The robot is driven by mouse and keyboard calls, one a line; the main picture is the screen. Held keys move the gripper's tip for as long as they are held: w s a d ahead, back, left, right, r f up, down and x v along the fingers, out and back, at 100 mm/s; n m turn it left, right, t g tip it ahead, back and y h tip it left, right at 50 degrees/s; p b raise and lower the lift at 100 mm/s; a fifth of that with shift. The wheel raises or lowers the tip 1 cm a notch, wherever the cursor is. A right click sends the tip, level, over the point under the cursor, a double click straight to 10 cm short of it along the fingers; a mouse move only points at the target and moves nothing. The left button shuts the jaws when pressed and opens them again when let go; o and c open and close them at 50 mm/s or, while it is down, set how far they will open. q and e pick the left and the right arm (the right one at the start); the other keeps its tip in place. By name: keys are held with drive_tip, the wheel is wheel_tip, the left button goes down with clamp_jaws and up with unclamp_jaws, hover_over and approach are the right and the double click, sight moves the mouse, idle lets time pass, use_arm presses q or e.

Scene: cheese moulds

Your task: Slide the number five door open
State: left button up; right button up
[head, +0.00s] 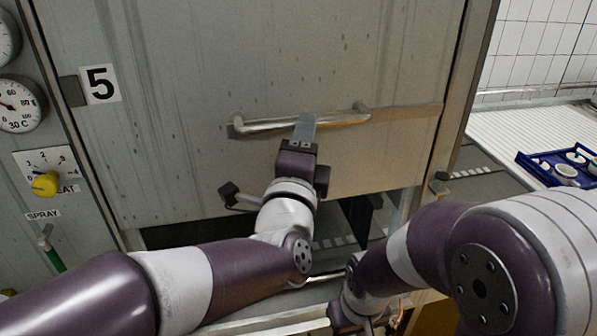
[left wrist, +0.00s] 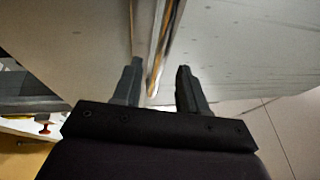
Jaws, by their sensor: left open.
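The number five door is a large grey metal panel (head: 200,60) with a black "5" on a white label (head: 101,84) at its left. A horizontal bar handle (head: 262,125) crosses its lower part. A dark gap shows below the door's bottom edge. My left gripper (head: 305,122) is at the middle of the handle. In the left wrist view my left gripper (left wrist: 158,85) is open, with the bar handle (left wrist: 158,45) running between its fingers. Whether a finger touches the bar is unclear. My right gripper (head: 355,318) is low at the bottom edge, largely cut off.
Gauges (head: 20,104) and a yellow knob (head: 46,184) are on the panel at left. A blue tray (head: 540,158) with small items lies on the white ribbed counter (head: 510,125) at right. A metal door post (head: 462,85) stands between door and counter.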

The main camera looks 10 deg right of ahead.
use_arm(q)
drive_tip(key=b+v, duration=0.2)
drive_tip(key=v, duration=0.6)
drive_tip(key=shift+s+a, duration=0.15)
drive_tip(key=shift+s, duration=0.05)
drive_tip(key=s+d+f+n+g+h, duration=0.1)
drive_tip(key=s+f+n+g, duration=0.1)
drive_tip(key=f+n+g, duration=0.45)
drive_tip(key=s+d+f+n+g, duration=0.1)
drive_tip(key=s+f+n+g, duration=0.15)
drive_tip(key=f, duration=0.75)
drive_tip(key=s+a+f+n+g+y+b, duration=0.1)
drive_tip(key=a+f+n+g+y, duration=0.1)
drive_tip(key=a+f, duration=0.4)
drive_tip(key=s+a+f+n+g+y+b, duration=0.1)
drive_tip(key=a+f+n+g+y, duration=0.2)
drive_tip(key=a+f+n, duration=0.4)
drive_tip(key=s+a+f+n+g+y+b, duration=0.1)
drive_tip(key=a+f+n+g+y, duration=0.2)
drive_tip(key=a, duration=1.4)
wheel_tip(320, 180, down, 4)
drive_tip(key=shift+s+n+y, duration=0.25)
drive_tip(key=shift+n+y, duration=0.15)
drive_tip(key=shift+n, duration=0.8)
